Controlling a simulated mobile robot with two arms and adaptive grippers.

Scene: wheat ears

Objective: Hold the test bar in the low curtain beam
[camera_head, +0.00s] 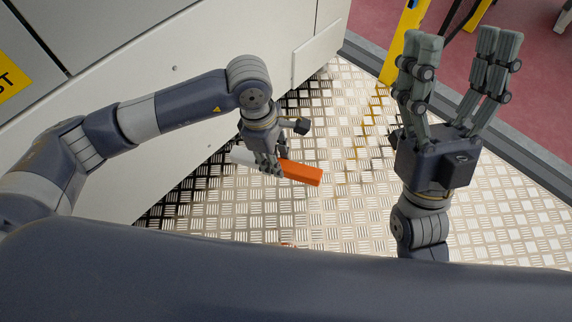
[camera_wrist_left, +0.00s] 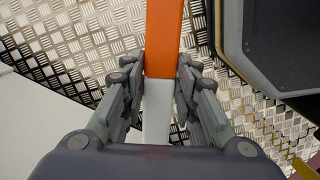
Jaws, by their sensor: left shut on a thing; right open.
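The test bar (camera_head: 302,172) is orange at one end and white at the other. My left gripper (camera_head: 268,165) is shut around its middle and holds it tilted slightly above the metal floor, with the orange end to the right. In the left wrist view the bar (camera_wrist_left: 163,40) runs straight between the fingers of the left gripper (camera_wrist_left: 161,85), orange part away from the palm. My right gripper (camera_head: 460,65) is open and empty, its fingers pointing up. A yellow post (camera_head: 403,42) stands beyond the floor's far edge, partly hidden by the right gripper. No beam shows clearly.
The diamond-plate floor (camera_head: 340,120) is clear around the bar. A pale grey cabinet wall (camera_head: 150,75) with a yellow label (camera_head: 10,80) stands on the left. A dark grey edge strip (camera_head: 365,58) borders the red floor (camera_head: 375,18) beyond.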

